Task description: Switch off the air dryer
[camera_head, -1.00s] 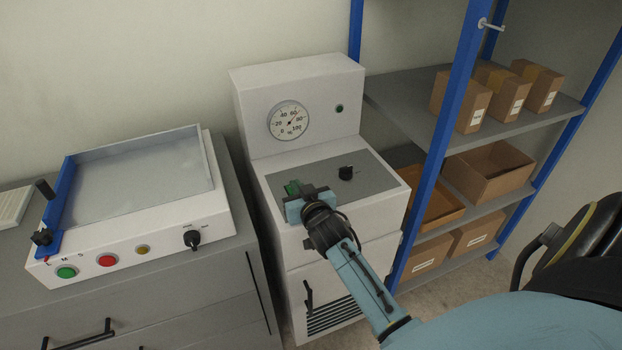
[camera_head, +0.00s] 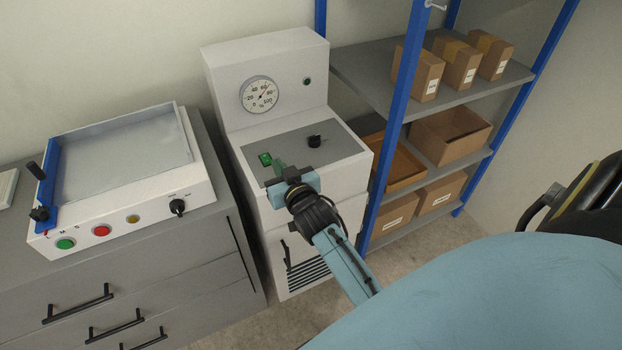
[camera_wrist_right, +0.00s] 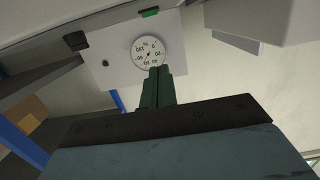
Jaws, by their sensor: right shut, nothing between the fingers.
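The air dryer (camera_head: 315,200) is a white cabinet with a dial gauge (camera_head: 259,95), a grey sloped panel, a black knob (camera_head: 314,141) and a small dark lamp (camera_head: 307,82). A green rocker switch (camera_head: 265,159) sits at the left of the panel and also shows in the right wrist view (camera_wrist_right: 150,12). Which way the switch is pressed I cannot tell. My right gripper (camera_head: 279,167) is shut and empty, its green fingers just right of the switch. In the right wrist view the fingers (camera_wrist_right: 157,88) point toward the gauge. My left gripper is out of view.
Left of the dryer, a grey drawer cabinet (camera_head: 150,285) bears a white machine with a blue-edged frame (camera_head: 120,165) and coloured buttons. Right of the dryer, a blue-post shelf (camera_head: 395,130) holds several cardboard boxes. A black and yellow object (camera_head: 590,195) is at the far right.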

